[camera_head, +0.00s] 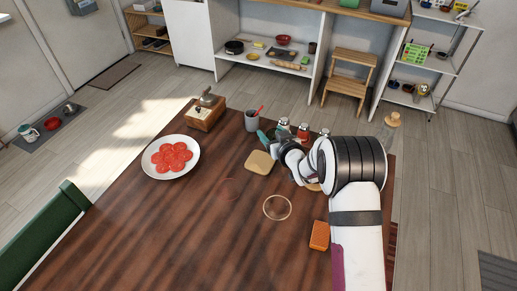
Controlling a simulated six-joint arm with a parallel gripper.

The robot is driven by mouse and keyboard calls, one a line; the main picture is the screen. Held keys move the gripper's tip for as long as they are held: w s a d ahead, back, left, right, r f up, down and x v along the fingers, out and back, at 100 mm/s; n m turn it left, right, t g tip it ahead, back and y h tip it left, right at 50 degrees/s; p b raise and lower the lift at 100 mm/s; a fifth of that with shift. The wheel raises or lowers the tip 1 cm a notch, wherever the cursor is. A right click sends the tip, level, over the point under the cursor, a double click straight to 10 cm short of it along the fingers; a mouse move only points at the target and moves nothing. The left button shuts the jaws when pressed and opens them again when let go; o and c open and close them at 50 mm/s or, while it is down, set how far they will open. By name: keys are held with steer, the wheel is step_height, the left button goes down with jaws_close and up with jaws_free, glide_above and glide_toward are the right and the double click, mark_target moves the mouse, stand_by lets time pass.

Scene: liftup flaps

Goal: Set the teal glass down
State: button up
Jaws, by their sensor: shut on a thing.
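A small teal piece, which looks like the teal glass (263,137), shows at the tip of my gripper (274,140). My gripper is shut on it near the table's far edge, beside the grey cup. The gripper and wrist hide much of the glass. It looks tilted. I cannot tell whether its base touches the wooden table (180,225).
A plate of red slices (171,157), a grinder (205,113), a grey cup (251,121), a tan square (260,162), small jars (303,131) and an orange block (319,236) are on the table. A pale ring (277,207) marks the middle. The left front is clear.

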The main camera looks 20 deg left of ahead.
steer(key=a+f, duration=0.1)
steer(key=a, duration=0.1)
steer(key=a+f, duration=0.2)
steer(key=shift+s+a+f, duration=0.1)
steer(key=shift+a+f, duration=0.05)
steer(key=shift+a, duration=0.1)
steer(key=shift+f, duration=1.7)
steer(key=shift+f, duration=0.1)
steer(key=o, duration=1.4)
steer(key=shift+o, duration=0.2)
